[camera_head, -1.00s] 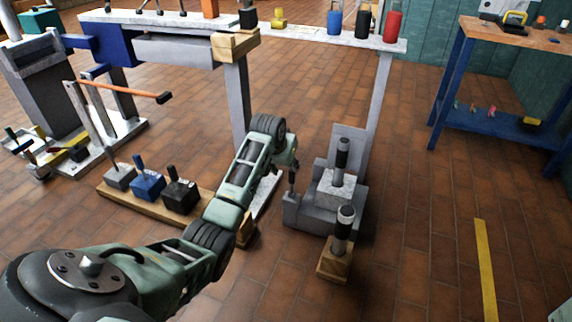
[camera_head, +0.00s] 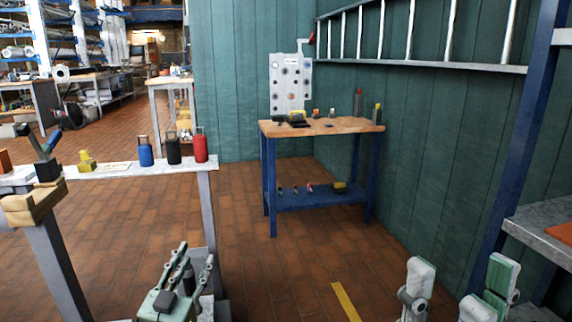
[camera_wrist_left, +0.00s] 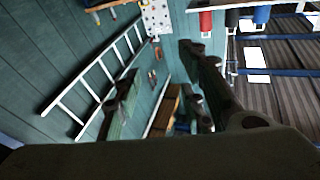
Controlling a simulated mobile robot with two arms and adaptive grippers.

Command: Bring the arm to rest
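My left gripper (camera_head: 182,278) shows at the bottom of the head view, left of the middle, in front of the near post of the long bench. In the left wrist view its two fingers (camera_wrist_left: 160,95) stand apart with nothing held between them. My right gripper (camera_head: 458,282) shows at the lower right of the head view. Its two pale green and white fingers point up, with a clear gap and only floor and wall behind. Most of both arms is out of view.
A long white bench (camera_head: 118,170) at left carries blue, black and red bottles (camera_head: 200,145). A blue table with a wooden top (camera_head: 340,126) stands by the green wall. A ladder (camera_head: 420,64) hangs above. A grey surface (camera_head: 540,222) is at right. The middle floor is open.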

